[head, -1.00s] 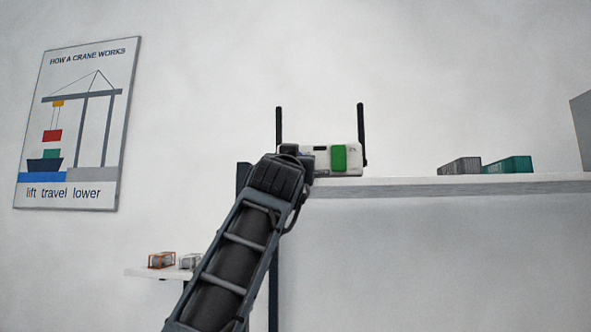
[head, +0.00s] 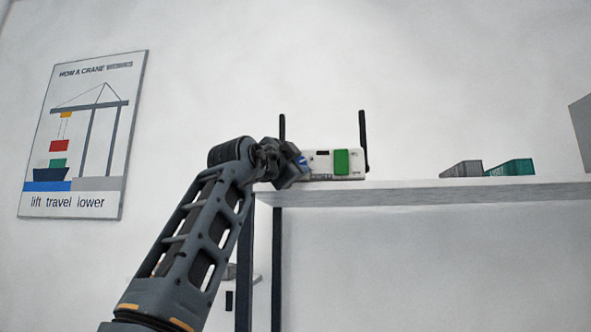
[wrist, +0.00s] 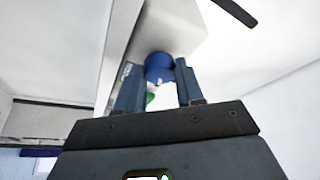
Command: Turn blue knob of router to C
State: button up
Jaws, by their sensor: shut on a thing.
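The router (head: 321,167) is a white box with two black antennas, standing on a high shelf; its white body also shows in the wrist view (wrist: 182,28). Its blue knob (head: 303,163) is at the left of its front, with a white mark on it. In the wrist view the blue knob (wrist: 159,66) sits between the two fingers. My gripper (wrist: 158,76) is shut on the knob and reaches it from the left in the head view (head: 298,167). No letter around the knob is readable, so I cannot tell its setting.
A green block (head: 341,162) is on the router's front, right of the knob. A grey container (head: 461,169) and a teal one (head: 509,168) stand further right on the shelf (head: 430,193). A crane poster (head: 84,135) hangs at left.

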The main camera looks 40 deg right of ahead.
jog(key=shift+r+m+g+y+p, duration=0.1)
jog(key=shift+m+g+y+p, duration=0.35)
jog(key=shift+m, duration=1.25)
jog(key=shift+r+m+g+y+p, duration=0.1)
jog(key=shift+m+g+y+p, duration=0.3)
jog(key=shift+m, duration=1.3)
jog(key=shift+r+m+g+y+p, duration=0.2)
jog(key=shift+m+y, duration=0.45)
jog(key=shift+m, duration=1.05)
jog(key=shift+f, duration=0.15)
jog(key=o, duration=1)
jog(key=shift+o, duration=0.2)
jog(key=b+v, duration=0.2)
jog(key=v, duration=0.5)
jog(key=shift+a, duration=0.4)
